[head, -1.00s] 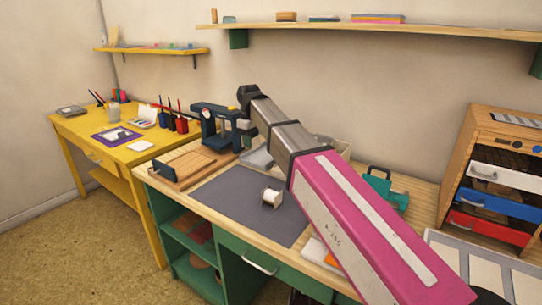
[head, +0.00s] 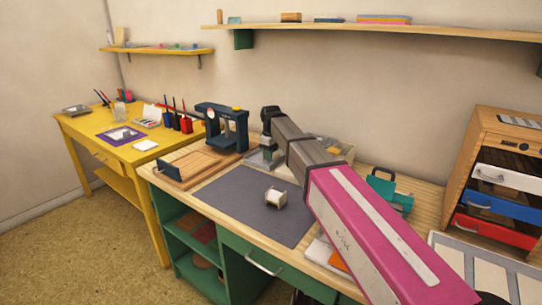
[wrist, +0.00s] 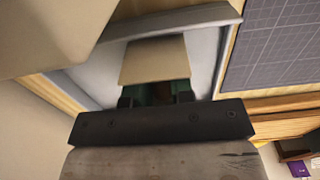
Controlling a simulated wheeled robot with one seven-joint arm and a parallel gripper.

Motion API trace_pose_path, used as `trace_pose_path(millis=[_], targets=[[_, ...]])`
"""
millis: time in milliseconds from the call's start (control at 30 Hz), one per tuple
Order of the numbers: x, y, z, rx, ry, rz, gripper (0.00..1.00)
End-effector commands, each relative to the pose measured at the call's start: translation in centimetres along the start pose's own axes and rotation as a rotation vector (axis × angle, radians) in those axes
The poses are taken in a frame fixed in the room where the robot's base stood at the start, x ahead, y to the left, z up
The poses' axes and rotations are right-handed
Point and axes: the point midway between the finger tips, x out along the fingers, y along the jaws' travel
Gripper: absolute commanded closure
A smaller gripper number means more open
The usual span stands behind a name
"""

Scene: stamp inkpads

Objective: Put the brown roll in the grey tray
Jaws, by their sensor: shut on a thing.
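My gripper (head: 268,150) is low over the grey tray (head: 257,163) at the back of the bench in the head view. In the wrist view my gripper (wrist: 155,97) is shut on a tan-brown piece, which I take to be the brown roll (wrist: 154,60). Its lower part and the fingertips are partly hidden. The tray's pale grey wall (wrist: 203,62) surrounds the held roll in the wrist view. I cannot tell whether the roll touches the tray floor. A cream-white roll (head: 276,197) lies on the dark mat.
The dark cutting mat (head: 235,205) lies in front of the tray. A blue press (head: 223,125) and wooden board (head: 192,165) stand left. A cream bin (head: 343,150) is close on the right, with a teal tool (head: 390,192) farther right.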

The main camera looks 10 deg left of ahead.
Motion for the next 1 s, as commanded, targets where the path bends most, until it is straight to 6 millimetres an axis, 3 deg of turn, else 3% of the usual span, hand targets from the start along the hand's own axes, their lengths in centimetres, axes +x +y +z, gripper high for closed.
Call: trace_pose_path(millis=[367, 400, 467, 800, 1000], targets=[[0.5, 0.0, 0.0, 0.0, 0.0, 0.0, 1.0], [0.5, 0.0, 0.0, 0.0, 0.0, 0.0, 0.72], [0.5, 0.0, 0.0, 0.0, 0.0, 0.0, 0.53], [0.2, 0.0, 0.0, 0.0, 0.0, 0.0, 0.53], [-1.9, 0.0, -0.1, 0.0, 0.001, 0.001, 0.53]])
